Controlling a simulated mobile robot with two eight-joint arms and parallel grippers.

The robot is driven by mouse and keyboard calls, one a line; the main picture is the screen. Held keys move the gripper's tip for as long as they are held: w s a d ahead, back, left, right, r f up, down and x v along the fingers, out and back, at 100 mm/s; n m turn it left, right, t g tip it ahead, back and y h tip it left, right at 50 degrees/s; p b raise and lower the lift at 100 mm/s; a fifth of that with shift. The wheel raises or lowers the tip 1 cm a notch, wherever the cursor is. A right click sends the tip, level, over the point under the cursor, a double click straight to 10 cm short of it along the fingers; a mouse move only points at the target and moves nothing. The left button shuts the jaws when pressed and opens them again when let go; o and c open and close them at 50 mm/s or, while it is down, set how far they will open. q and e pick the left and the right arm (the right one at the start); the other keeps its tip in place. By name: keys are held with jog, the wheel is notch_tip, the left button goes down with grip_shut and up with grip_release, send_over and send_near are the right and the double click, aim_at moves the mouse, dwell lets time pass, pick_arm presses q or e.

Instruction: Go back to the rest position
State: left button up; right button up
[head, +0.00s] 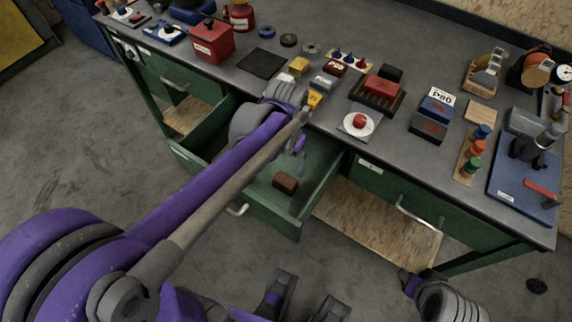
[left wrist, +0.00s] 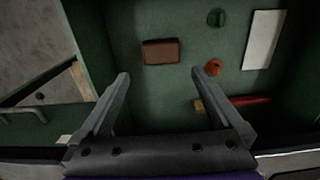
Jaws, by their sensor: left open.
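My left arm reaches across the head view to the open green drawer (head: 318,188). My left gripper (head: 300,157) is over the drawer, partly hidden by my own arm. In the left wrist view its two fingers (left wrist: 160,75) are apart with nothing between them. A brown block (head: 285,183) lies on the drawer floor and also shows in the left wrist view (left wrist: 161,51), beyond the fingertips.
The grey workbench top (head: 325,112) carries a red box (head: 212,40), a red button on a white disc (head: 359,122) and a blue tray (head: 522,185). Floor at left is clear.

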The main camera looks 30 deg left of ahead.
dwell(0.5)
pick_arm(q)
jog(key=s+d+r+t+p, duration=0.3)
jog(key=s+r+t+p, duration=0.2)
jog(key=s+r+p, duration=0.4)
jog(key=shift+s+r+n+p, duration=0.3)
jog(key=shift+n+p, duration=0.1)
jog(key=shift+p, duration=0.3)
jog(key=shift+f, duration=0.1)
